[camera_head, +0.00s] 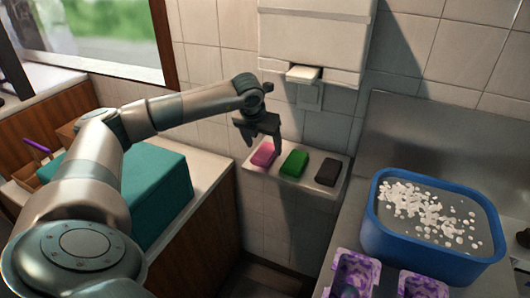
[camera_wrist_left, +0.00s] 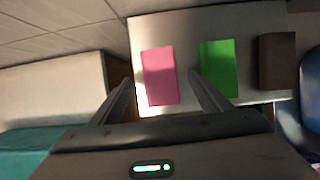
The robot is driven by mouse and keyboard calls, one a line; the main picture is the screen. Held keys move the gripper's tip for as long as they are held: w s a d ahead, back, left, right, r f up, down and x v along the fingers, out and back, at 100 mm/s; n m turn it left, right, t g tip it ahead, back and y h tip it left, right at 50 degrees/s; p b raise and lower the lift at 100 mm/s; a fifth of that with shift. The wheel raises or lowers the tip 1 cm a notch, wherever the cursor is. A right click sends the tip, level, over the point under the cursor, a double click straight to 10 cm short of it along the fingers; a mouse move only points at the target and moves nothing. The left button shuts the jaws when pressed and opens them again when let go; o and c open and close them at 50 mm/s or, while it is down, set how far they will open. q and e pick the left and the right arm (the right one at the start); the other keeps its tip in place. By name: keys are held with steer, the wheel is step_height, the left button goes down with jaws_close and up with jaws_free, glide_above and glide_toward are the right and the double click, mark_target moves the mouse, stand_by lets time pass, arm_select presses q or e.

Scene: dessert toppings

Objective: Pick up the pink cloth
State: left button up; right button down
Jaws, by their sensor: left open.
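The pink cloth (camera_head: 263,155) lies at the left end of a small white wall shelf (camera_head: 318,185). In the left wrist view the pink cloth (camera_wrist_left: 160,76) is a flat rectangle ahead of the fingers and between their lines. My left gripper (camera_head: 262,143) is open and hangs just above the pink cloth, partly covering it in the head view. In the left wrist view its two fingers (camera_wrist_left: 160,92) stand apart with nothing between them that I can see held. The right gripper does not show.
A green cloth (camera_head: 294,163) lies close right of the pink one, with a dark cloth (camera_head: 328,172) beyond. A dispenser (camera_head: 312,40) hangs above the shelf. A teal box (camera_head: 160,200) stands left. A blue tub (camera_head: 440,262) with white pieces and purple containers (camera_head: 355,272) sit right.

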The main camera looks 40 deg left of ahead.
mark_target(265, 151)
arm_select(q)
steer(key=shift+p+x, duration=0.35)
steer(key=shift+x, duration=1.15)
steer(key=shift+f, duration=0.1)
steer(key=c, duration=1.1)
